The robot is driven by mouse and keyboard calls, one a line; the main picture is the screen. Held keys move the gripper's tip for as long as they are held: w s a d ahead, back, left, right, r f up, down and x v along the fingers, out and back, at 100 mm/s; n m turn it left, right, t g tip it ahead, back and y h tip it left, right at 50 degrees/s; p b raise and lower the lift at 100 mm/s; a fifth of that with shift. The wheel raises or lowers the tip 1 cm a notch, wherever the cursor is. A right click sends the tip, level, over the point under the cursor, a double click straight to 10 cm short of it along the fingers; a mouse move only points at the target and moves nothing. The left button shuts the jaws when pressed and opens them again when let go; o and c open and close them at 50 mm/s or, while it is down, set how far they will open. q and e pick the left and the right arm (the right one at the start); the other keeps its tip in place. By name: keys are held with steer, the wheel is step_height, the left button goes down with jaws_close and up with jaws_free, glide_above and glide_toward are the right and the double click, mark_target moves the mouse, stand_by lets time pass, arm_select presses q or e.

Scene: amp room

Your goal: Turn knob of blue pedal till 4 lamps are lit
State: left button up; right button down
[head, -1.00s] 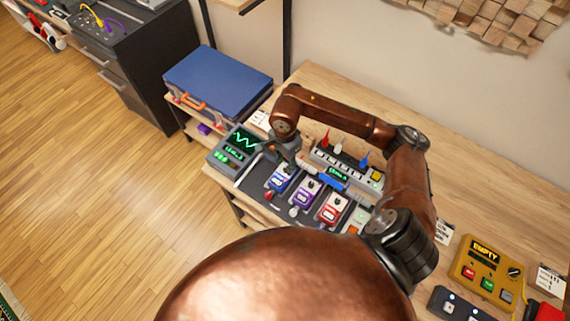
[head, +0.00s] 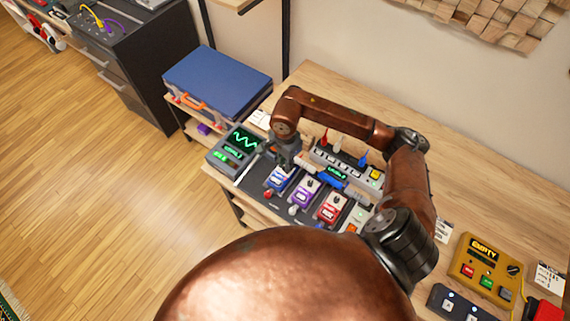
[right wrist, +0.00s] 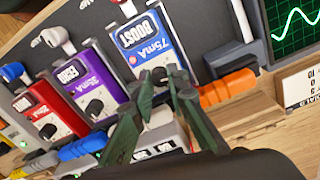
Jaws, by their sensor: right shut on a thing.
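The blue pedal (head: 279,179) stands at the left end of the pedal row on the dark board. In the right wrist view the blue pedal (right wrist: 140,42) shows a white label reading BOOST and 75mA. My right gripper (right wrist: 163,76) has its green-grey fingers closed around the pedal's small dark knob, which they mostly hide. In the head view my right gripper (head: 284,160) reaches down over the blue pedal's back edge. I cannot make out which lamps are lit. My left gripper is not in view.
A purple pedal (head: 306,192) and a red pedal (head: 331,208) stand to the right. A green-trace screen (head: 243,139) is to the left. Orange (right wrist: 228,89) and blue (right wrist: 83,147) plugs lie close to the fingers. A grey box with colored plugs (head: 348,164) stands behind.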

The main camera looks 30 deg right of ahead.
steer(key=shift+m+b, duration=0.65)
steer(key=shift+m, duration=2.25)
steer(key=c, duration=1.9)
jaws_free()
steer(key=shift+r, duration=4.05)
